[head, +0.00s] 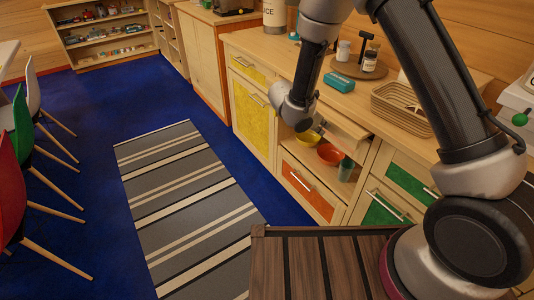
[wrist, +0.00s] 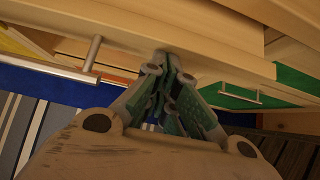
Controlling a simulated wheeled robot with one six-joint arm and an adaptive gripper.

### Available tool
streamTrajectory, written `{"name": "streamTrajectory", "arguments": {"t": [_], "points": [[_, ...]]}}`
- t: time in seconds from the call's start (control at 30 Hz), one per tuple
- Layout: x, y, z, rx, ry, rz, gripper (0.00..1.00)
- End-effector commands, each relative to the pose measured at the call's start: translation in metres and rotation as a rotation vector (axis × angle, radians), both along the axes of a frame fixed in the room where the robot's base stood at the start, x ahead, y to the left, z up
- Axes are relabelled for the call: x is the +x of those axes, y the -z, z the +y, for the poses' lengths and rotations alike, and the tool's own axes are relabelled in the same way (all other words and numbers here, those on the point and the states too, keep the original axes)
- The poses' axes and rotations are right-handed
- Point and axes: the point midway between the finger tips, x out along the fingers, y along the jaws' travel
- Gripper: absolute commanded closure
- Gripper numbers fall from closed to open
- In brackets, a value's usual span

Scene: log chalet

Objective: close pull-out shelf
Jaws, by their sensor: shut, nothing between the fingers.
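The pull-out shelf (head: 343,124) is a pale wooden board jutting out from under the countertop, above an open compartment with bowls. In the wrist view a pale wooden board edge (wrist: 215,58) runs across the top, and a metal bar handle (wrist: 50,70) shows at the left. My gripper (wrist: 163,58) is shut and empty, with its fingertips at or very near the underside of that edge. I cannot tell whether they touch. In the head view my wrist is in front of the cabinets left of the shelf, and the fingers are hidden.
The compartment holds a yellow bowl (head: 308,138), an orange bowl (head: 330,154) and a teal cup (head: 346,168). An orange drawer (head: 307,187) is below, green drawers (head: 385,208) to the right. A basket (head: 402,105) stands on the counter. Chairs line the left; the striped rug (head: 185,205) is clear.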

Motion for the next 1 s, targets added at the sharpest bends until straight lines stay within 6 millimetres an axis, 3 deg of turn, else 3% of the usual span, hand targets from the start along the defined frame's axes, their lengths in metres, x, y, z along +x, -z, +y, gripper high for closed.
{"name": "streamTrajectory", "arguments": {"t": [0.2, 0.4, 0.8, 1.0], "points": [[0.018, 0.0, -0.027, 0.001, 0.002, 0.0, 1.0], [0.024, 0.0, -0.035, 0.001, 0.001, 0.0, 1.0], [0.024, 0.0, -0.035, 0.0, -0.001, -0.001, 1.0], [0.022, 0.0, -0.024, 0.001, 0.001, 0.0, 1.0]]}}
